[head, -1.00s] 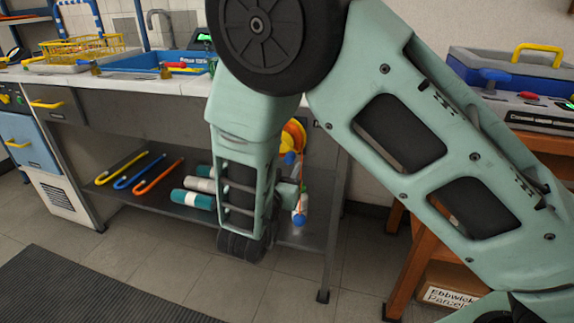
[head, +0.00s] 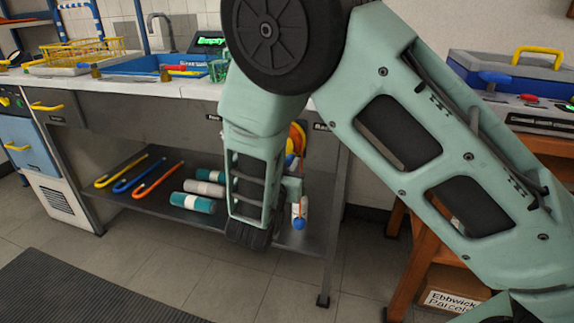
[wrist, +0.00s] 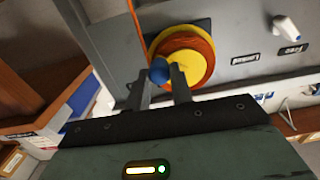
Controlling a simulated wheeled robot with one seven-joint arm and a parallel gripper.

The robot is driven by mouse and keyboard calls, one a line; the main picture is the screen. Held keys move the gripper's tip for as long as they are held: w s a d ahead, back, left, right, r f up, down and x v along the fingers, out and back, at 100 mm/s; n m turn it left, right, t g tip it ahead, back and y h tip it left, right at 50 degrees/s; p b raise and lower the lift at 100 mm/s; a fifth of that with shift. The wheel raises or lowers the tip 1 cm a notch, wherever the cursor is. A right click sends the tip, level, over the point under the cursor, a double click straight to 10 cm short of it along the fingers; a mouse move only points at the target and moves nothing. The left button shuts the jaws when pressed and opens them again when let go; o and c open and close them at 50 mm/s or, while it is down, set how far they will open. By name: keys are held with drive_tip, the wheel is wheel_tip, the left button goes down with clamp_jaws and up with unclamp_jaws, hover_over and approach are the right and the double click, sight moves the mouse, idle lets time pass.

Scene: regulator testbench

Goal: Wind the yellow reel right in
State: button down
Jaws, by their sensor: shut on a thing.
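The yellow reel (wrist: 190,62) is mounted on the grey bench front in the wrist view, with orange cord wound around it. In the head view the reel (head: 298,138) is mostly hidden behind my arm. A blue knob (wrist: 159,70) stands out from the reel's face. My gripper (wrist: 162,80) is shut on the blue knob, one finger on each side of it. An orange cord (wrist: 134,22) runs from beside the reel. In the head view a small blue ball (head: 299,223) shows low beside my arm, below the reel.
The lower shelf (head: 110,203) holds colored hooks (head: 125,180) and teal rolls (head: 192,202). A wooden stand (head: 412,262) is to the right of the bench. A white handle (wrist: 287,28) is on the panel right of the reel.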

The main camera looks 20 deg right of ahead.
drive_tip(key=shift+f, duration=0.1)
drive_tip(key=w+a+m+b, duration=0.2)
drive_tip(key=m+b, duration=0.9)
drive_tip(key=w+a+m+b, duration=0.1)
drive_tip(key=a+m+b, duration=0.2)
drive_tip(key=m+b, duration=0.9)
drive_tip(key=shift+w+a+m, duration=0.25)
drive_tip(key=shift+w+m, duration=0.05)
drive_tip(key=shift+w, duration=0.1)
drive_tip(key=shift+r, duration=0.25)
drive_tip(key=c, duration=1.2)
unclamp_jaws()
drive_tip(key=shift+c, duration=0.2)
